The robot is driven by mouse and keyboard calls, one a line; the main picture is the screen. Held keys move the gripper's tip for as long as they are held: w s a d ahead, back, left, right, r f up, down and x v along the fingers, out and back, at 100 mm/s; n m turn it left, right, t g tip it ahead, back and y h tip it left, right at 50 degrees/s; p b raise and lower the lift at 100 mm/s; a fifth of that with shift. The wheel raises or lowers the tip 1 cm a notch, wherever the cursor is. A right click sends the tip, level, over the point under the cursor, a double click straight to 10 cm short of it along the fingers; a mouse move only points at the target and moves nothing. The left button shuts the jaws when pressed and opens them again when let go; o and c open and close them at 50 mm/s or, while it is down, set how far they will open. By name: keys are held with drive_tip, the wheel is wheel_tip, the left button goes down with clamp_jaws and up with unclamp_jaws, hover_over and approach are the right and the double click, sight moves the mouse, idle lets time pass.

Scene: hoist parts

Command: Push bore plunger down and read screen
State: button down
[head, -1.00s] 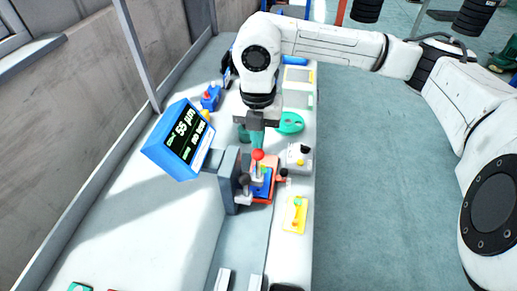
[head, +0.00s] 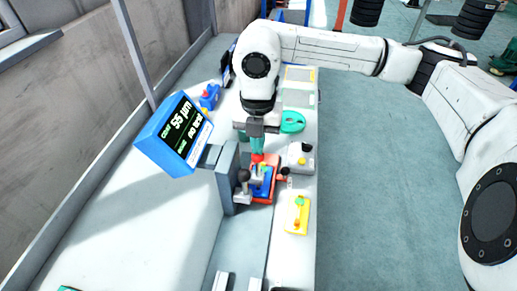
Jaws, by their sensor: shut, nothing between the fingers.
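The blue-framed screen (head: 176,134) stands tilted at the left of the bench fixture. Its black panel shows "55 µm" in large characters, with a smaller second line that I cannot read for certain. The bore plunger has a red knob (head: 257,158) above a blue and red block (head: 262,182) beside a grey upright (head: 228,178). My gripper (head: 257,152) points down with its teal fingers shut, directly over the red knob. The fingertips look to be at or touching the knob; the exact contact is too small to tell.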

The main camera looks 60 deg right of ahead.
drive_tip(key=shift+f+b, duration=0.45)
drive_tip(key=shift+f, duration=0.25)
drive_tip(key=shift+r, duration=0.1)
drive_tip(key=shift+r+p, duration=1.35)
drive_tip(key=shift+r, duration=1.45)
